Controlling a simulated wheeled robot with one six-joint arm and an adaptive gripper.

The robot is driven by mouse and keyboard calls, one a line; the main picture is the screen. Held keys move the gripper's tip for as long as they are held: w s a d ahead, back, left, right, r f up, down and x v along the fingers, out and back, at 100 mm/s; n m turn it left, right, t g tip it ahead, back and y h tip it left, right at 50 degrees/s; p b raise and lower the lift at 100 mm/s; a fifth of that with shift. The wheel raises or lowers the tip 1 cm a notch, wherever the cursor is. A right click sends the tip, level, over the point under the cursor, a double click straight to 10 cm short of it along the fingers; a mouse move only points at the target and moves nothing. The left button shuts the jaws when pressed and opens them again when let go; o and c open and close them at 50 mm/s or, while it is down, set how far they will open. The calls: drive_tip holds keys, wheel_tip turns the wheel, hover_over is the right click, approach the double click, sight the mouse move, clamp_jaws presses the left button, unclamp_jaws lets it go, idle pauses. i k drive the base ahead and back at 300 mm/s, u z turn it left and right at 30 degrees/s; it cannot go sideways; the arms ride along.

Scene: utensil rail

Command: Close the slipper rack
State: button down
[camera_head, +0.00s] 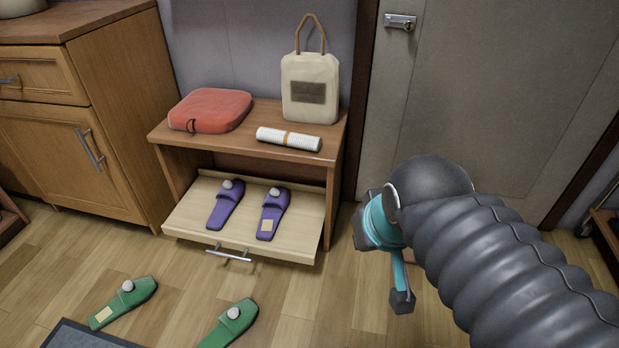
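The slipper rack is a low brown wooden bench (340,140) with a pale pull-out shelf (290,238) below its top. The shelf stands pulled out towards the front, with a metal handle (228,255) on its front edge. A pair of purple slippers lies on it, one on the left (225,208) and one on the right (269,222). My gripper (401,300) is right of the shelf, apart from it and from the handle. One finger shows pointing down; the rest is hidden behind my arm, so its opening cannot be told.
On the bench top are a red cushion-like case (210,108), a cream bag (310,75) and a rolled white item (288,139). Green slippers (124,302) (230,325) lie on the floor in front, near a dark mat (80,338). A wooden cabinet (130,110) stands left, a grey door (480,100) right.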

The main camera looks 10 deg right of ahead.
sight(297, 235)
drive_tip(key=z, duration=0.45)
drive_tip(key=i, duration=0.7)
drive_tip(key=u, duration=1.4)
